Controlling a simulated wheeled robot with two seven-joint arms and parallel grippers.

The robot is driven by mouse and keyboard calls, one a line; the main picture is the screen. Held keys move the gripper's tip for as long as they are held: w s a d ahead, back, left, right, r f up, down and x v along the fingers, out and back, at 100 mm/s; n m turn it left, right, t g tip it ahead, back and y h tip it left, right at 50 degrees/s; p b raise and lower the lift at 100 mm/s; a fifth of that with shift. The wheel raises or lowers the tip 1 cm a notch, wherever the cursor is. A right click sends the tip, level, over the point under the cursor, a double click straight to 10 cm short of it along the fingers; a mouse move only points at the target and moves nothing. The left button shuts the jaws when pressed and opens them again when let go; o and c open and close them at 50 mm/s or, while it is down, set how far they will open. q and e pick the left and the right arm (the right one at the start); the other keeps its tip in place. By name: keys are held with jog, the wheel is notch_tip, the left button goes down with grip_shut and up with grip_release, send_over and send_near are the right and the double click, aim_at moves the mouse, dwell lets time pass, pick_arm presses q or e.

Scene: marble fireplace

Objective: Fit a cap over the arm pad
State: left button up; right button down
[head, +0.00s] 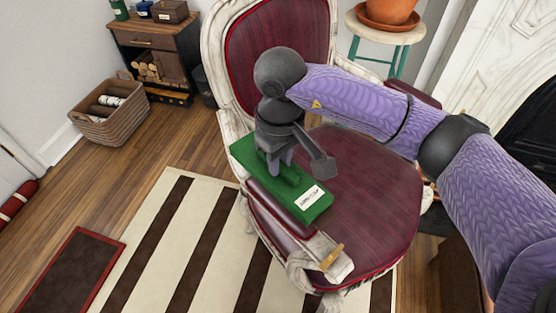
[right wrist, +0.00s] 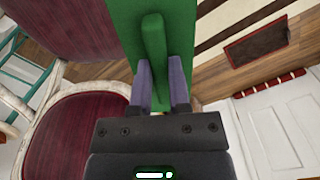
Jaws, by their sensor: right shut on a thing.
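The green cap (head: 312,208) is a flat rectangular piece with a white label and a raised ridge. My right gripper (head: 281,165) is shut on that ridge, which stands between its two fingers in the right wrist view (right wrist: 158,80). The maroon arm pad (head: 279,208) lies on the near armrest of the white-framed chair. In the head view the cap is just above and behind the pad in the picture, partly over the seat. I cannot tell whether they touch. The pad's far end is hidden by the cap. My left gripper is not in view.
The chair's maroon seat (head: 385,190) is empty, and its tall back (head: 245,60) stands behind my gripper. A stool (head: 386,34) with a terracotta pot (head: 384,10) stands behind the chair. A wicker basket (head: 110,115) and wooden cabinet (head: 150,40) are at left. A striped rug (head: 190,235) covers the floor.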

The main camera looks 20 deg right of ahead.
jog(key=shift+s+d+f, duration=0.1)
jog(key=shift+d+f, duration=0.05)
jog(key=shift+f, duration=0.25)
jog(key=shift+f+b, duration=0.35)
jog(key=shift+b, duration=0.05)
jog(key=shift+f+b, duration=1.25)
jog(key=shift+f, duration=1.2)
notch_tip(320, 180, down, 3)
jog(key=b, duration=0.3)
jog(key=shift+f, duration=0.2)
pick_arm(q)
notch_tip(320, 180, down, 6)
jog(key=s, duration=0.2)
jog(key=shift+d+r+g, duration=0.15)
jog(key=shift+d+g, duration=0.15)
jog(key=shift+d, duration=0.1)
pick_arm(e)
jog(key=c, duration=0.5)
grip_release()
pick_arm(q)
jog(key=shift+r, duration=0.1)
pick_arm(e)
jog(key=shift+r, duration=0.15)
